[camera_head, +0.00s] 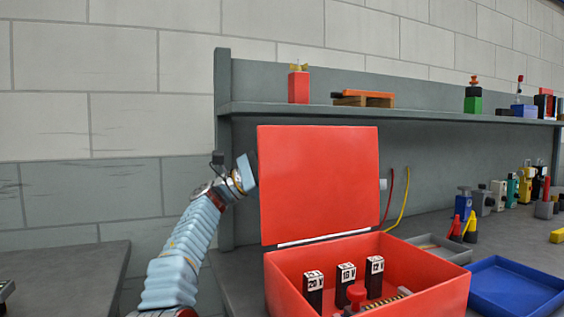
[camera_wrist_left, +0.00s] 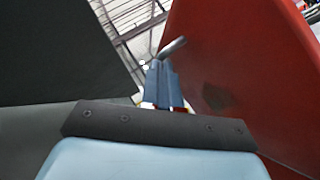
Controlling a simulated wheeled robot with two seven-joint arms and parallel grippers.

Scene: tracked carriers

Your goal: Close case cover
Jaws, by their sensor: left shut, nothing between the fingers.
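The red case (camera_head: 370,285) stands on the bench with its cover (camera_head: 318,185) open and upright along the back edge. Inside are several black blocks with white labels (camera_head: 346,285) and a red knob (camera_head: 356,294). My left gripper (camera_head: 250,170) is at the left edge of the cover, its fingertips partly hidden there. In the left wrist view the shut, empty fingers (camera_wrist_left: 164,82) are beside the red cover (camera_wrist_left: 240,70); I cannot tell whether they touch it. My right gripper is not in view.
A blue tray (camera_head: 515,288) and a grey tray (camera_head: 438,248) lie right of the case. A shelf (camera_head: 420,112) with small items runs behind the cover. Red and yellow cables hang behind it. Several small devices stand at the back right. Another table (camera_head: 70,270) is at the left.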

